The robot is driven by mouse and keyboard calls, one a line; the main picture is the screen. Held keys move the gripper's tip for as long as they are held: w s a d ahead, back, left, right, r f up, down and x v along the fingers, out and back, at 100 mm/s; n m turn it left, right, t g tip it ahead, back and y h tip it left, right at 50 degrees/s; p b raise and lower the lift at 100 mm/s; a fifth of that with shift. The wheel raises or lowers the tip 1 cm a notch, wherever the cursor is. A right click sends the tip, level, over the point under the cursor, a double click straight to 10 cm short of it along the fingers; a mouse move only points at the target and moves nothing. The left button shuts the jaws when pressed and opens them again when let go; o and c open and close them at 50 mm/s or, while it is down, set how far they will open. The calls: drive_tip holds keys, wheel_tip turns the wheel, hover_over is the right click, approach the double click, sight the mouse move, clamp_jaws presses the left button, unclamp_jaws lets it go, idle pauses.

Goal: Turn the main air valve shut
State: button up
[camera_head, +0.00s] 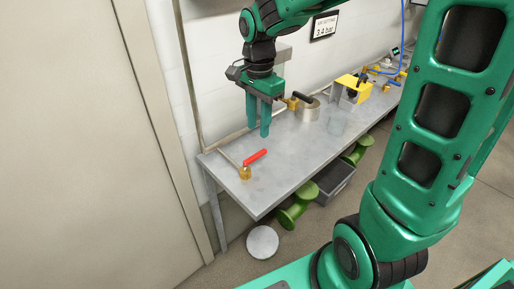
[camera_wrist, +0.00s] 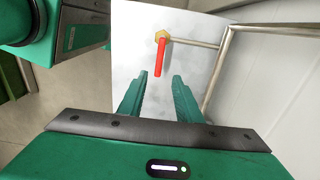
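The main air valve is a brass body (camera_head: 244,172) with a red lever handle (camera_head: 256,157), at the near left end of the grey bench. A metal pipe (camera_head: 229,157) runs into the brass body. In the wrist view the red handle (camera_wrist: 161,57) lies along the pointing direction of the fingers, with the brass body (camera_wrist: 161,35) at its far end and the pipe (camera_wrist: 195,43) leading off to the right. My gripper (camera_head: 258,133) points down above the bench behind the handle, open and empty. In the wrist view its fingers (camera_wrist: 157,84) are apart, with the handle beyond them.
On the bench (camera_head: 288,160) stand a metal cylinder with a dark handle (camera_head: 308,112) and a yellow device (camera_head: 354,86). A sign on the wall (camera_head: 324,27) reads 3.4 bar. Green spools (camera_head: 298,207) and a dark bin (camera_head: 336,182) are below the bench.

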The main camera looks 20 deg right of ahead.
sight(258, 153)
wheel_tip(258, 153, down, 9)
drive_tip(key=shift+f, duration=0.2)
idle(0.3)
clamp_jaws()
